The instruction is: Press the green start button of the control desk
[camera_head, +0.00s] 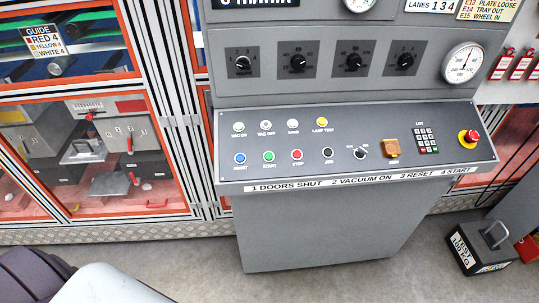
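The control desk (330,232) stands in front of me, with a sloped dark panel. The green start button (268,156) sits in the panel's lower row, above a label reading START. The blue reset button (240,158) is left of it and the red stop button (297,155) is right of it. Nothing covers the start button. Neither of my grippers shows. A dark and white part at the lower left looks like part of my own arm, well below and left of the panel.
A red emergency knob (470,137) sits at the panel's right end, beside a keypad (426,140). A dark 100 kg test weight (481,247) stands on the floor at right. An orange-framed cabinet (90,150) stands at left. The space before the panel is clear.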

